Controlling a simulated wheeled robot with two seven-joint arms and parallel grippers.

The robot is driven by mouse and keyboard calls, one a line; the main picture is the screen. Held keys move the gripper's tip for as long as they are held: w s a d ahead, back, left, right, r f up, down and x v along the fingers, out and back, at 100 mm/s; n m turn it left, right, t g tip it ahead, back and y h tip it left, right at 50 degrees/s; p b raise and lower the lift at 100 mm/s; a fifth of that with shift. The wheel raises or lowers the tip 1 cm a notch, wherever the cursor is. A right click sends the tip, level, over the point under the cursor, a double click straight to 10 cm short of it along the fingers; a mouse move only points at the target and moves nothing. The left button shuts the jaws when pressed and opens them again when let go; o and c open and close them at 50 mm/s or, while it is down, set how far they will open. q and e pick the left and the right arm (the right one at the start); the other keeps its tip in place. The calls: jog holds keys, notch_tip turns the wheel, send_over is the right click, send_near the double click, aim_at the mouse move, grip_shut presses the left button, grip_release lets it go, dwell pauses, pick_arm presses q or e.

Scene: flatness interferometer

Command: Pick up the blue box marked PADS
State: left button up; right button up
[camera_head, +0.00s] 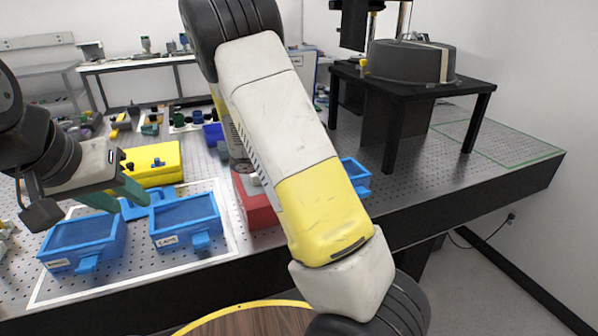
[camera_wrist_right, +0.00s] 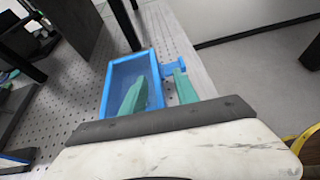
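A blue open box (camera_wrist_right: 116,75) shows in the right wrist view, with a tab on its right wall. It seems to be the blue box (camera_head: 360,168) partly hidden behind my right arm in the head view. No label on it is readable. My right gripper (camera_wrist_right: 161,76) is open at it: one green finger overlaps the box's opening, the other is outside the wall by the tab. I cannot tell their exact height or contact.
A red block (camera_head: 256,203) stands partly behind my right arm. A yellow case (camera_head: 153,164) is behind the left boxes. A black stand (camera_head: 415,85) with a grey round instrument rises at right. The perforated bench (camera_head: 440,170) is clear in front of the stand.

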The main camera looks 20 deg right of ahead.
jog(key=shift+w+a+n+t, duration=0.25)
jog(key=shift+w+n+t, duration=0.05)
jog(key=shift+w+n, duration=0.15)
jog(key=shift+w+d+h, duration=0.15)
jog(key=shift+h, duration=0.15)
jog(key=x, duration=0.3)
jog(key=f+x, duration=0.1)
jog(key=x, duration=0.3)
grip_shut()
dwell(0.8)
